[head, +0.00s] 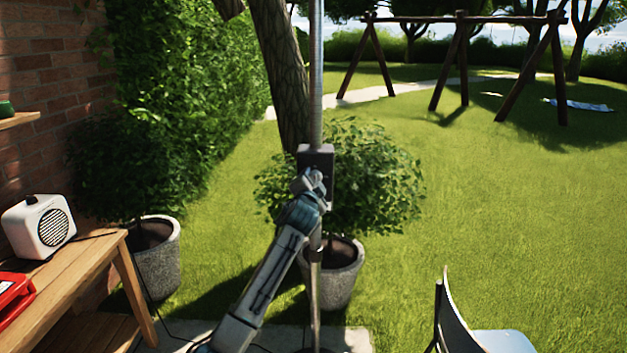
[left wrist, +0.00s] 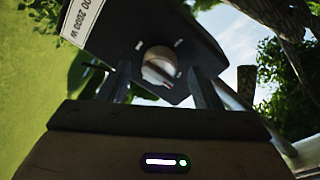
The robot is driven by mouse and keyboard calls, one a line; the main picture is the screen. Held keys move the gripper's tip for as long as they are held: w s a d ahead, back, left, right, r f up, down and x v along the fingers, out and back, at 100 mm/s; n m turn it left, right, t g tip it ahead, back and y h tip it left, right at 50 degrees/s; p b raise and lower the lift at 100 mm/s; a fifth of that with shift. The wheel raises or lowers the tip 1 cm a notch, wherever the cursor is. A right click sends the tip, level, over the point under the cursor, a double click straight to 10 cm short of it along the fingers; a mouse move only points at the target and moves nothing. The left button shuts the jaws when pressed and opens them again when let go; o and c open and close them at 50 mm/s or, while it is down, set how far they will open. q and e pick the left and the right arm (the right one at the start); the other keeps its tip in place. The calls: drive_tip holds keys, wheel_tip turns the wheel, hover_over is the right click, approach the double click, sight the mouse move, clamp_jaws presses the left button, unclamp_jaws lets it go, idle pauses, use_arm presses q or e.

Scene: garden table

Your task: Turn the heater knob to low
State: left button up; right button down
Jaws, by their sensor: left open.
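The heater's dark control box (head: 318,162) is fixed on a tall metal pole (head: 315,75) in the middle of the head view. My left gripper (head: 314,183) is at the box's front, and its jaws are small and hard to make out there. In the left wrist view the box (left wrist: 112,32) fills the top, with a white label (left wrist: 83,20) partly showing "2000 W". The round, pale heater knob (left wrist: 159,66) shows between the two open fingers, with a gap on each side. The wrist view does not settle whether they touch it. My right gripper is not seen.
A potted bush (head: 375,180) stands right behind the pole. A wooden bench (head: 75,270) at left holds a white speaker-like box (head: 40,226) and a red case (head: 14,294). A chair (head: 455,315) stands at the lower right. The lawn is open to the right.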

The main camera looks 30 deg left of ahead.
use_arm(q)
drive_tip(key=shift+w+a, duration=0.2)
drive_tip(key=shift+w, duration=0.25)
drive_tip(key=c, duration=1)
drive_tip(key=shift+r+m+p, duration=0.15)
drive_tip(key=shift+m+p, duration=0.35)
drive_tip(key=shift+p, duration=0.45)
drive_tip(key=m+g+p, duration=0.1)
drive_tip(key=m+p, duration=0.4)
drive_tip(key=p, duration=0.2)
drive_tip(key=m+p, duration=0.6)
drive_tip(key=p, duration=0.2)
drive_tip(key=shift+d+r+g+y, duration=0.1)
drive_tip(key=shift+r+g+y, duration=0.1)
drive_tip(key=shift+g+y, duration=0.15)
drive_tip(key=shift+m+p, duration=0.8)
drive_tip(key=shift+m, duration=0.3)
drive_tip(key=shift+f+m+p, duration=0.15)
drive_tip(key=shift+m+p, duration=0.3)
drive_tip(key=shift+m, duration=0.45)
drive_tip(key=shift+g, duration=0.25)
